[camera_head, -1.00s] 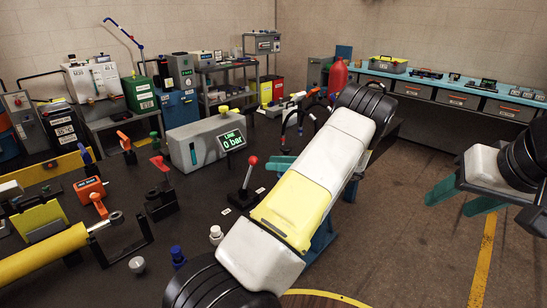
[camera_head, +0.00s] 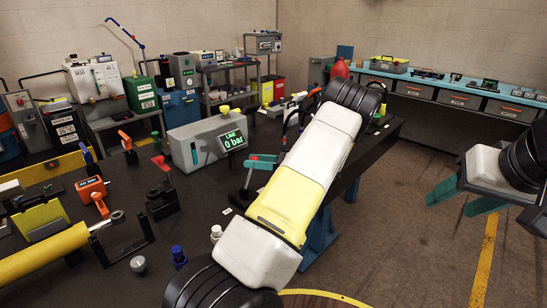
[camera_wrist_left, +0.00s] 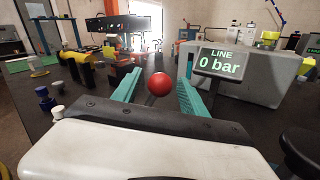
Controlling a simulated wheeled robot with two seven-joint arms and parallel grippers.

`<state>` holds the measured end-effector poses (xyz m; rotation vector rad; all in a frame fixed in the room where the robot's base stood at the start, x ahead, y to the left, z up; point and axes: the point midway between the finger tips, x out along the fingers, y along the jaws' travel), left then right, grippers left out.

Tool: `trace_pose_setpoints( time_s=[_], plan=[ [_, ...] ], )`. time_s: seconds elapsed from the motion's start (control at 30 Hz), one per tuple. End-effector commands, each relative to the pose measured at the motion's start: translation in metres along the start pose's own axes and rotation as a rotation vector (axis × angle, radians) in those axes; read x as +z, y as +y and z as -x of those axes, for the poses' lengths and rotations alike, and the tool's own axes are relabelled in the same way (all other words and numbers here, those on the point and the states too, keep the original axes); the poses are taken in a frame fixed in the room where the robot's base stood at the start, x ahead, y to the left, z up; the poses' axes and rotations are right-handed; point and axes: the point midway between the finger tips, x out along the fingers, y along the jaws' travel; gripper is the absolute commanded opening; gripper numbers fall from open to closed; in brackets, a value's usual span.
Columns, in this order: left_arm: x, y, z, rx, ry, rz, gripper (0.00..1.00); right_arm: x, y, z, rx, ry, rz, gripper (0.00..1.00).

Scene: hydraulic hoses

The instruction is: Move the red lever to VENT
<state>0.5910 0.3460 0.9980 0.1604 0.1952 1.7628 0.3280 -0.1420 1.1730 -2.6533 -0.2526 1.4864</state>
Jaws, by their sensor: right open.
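The red lever is a dark stick with a red ball knob (camera_head: 253,158), standing on the black table in front of the grey box with the green "LINE 0 bar" display (camera_head: 232,140). My left gripper (camera_head: 259,161) is at the knob, its teal fingers spread. In the left wrist view, the red ball (camera_wrist_left: 159,84) sits between the two teal fingers, with gaps visible on both sides. The lower lever is partly hidden by my gripper and arm. I cannot read a VENT mark. My right gripper (camera_head: 462,198) is open and empty over the floor at the right.
A blue-capped fitting (camera_head: 178,256) and a white one (camera_head: 216,233) stand on the table near my left arm. A black clamp with a red handle (camera_head: 162,190) and a yellow cylinder (camera_head: 42,254) are at the left. A blue-topped bench (camera_head: 470,87) stands at the back right.

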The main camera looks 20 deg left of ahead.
Motion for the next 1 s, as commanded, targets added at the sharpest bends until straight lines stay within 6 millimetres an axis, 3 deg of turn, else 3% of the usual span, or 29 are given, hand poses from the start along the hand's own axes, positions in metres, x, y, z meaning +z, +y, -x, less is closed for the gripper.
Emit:
trace_pose_setpoints(
  time_s=[0.03, 0.23, 1.0],
  plan=[
    [0.0000, 0.0000, 0.0001, 0.000, 0.000, 0.000, 0.40, 0.0000, 0.0000, 0.0000, 0.000, 0.000, 0.000, 0.52],
    [0.0000, 0.0000, 0.0002, 0.000, 0.001, 0.000, 0.01, 0.0000, 0.0000, 0.0000, 0.000, 0.000, 0.000, 0.52],
    [0.0000, -0.0001, 0.0004, 0.000, 0.001, 0.000, 0.00, 0.0000, 0.0000, 0.0000, 0.000, 0.000, 0.000, 0.52]
  ],
)
